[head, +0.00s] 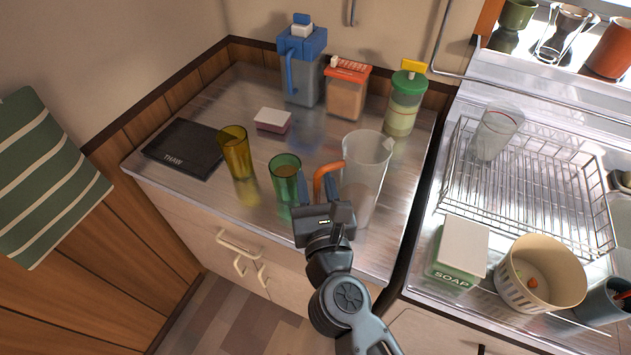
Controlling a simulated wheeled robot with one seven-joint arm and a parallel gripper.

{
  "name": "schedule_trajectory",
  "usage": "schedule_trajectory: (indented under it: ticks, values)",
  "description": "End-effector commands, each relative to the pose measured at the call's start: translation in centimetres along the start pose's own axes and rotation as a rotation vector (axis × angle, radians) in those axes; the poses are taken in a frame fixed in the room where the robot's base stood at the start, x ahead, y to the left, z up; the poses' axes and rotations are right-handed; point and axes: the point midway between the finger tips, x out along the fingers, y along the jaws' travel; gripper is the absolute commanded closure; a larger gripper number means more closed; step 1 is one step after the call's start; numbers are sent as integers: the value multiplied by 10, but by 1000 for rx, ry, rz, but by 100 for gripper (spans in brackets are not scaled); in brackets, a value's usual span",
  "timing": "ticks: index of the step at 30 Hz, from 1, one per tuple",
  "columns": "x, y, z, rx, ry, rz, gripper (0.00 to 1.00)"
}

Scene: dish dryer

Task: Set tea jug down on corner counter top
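The clear jug (369,180) with an orange handle (318,180) is upright at the front right of the corner counter top (225,95). It appears to rest on the counter, but its base is partly hidden by my gripper. My gripper (318,182) is at the jug's handle side, with its fingers apart on either side of the handle. The fingers look open; whether one touches the handle is unclear. A second jug with a blue lid and handle (303,75) stands at the back of the counter.
A green glass (286,178) stands close left of my gripper, with a yellow glass (236,152) beyond. A black THAW tray (184,148), small pink-and-white box (273,121), orange-lidded container (347,92) and green-lidded jar (403,105) share the counter. A wire dish rack (540,180) is right.

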Motion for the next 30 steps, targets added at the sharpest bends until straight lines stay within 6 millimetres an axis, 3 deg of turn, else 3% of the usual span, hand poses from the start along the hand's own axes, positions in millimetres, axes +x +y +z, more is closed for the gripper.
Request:
schedule_trajectory:
  ticks: [12, 24, 30]
  values:
    - [-3, 0, 3, 0, 1, 0, 57]
    - [-79, -1, 0, 0, 2, -1, 57]
    - [-108, -1, 1, 0, 1, -1, 57]
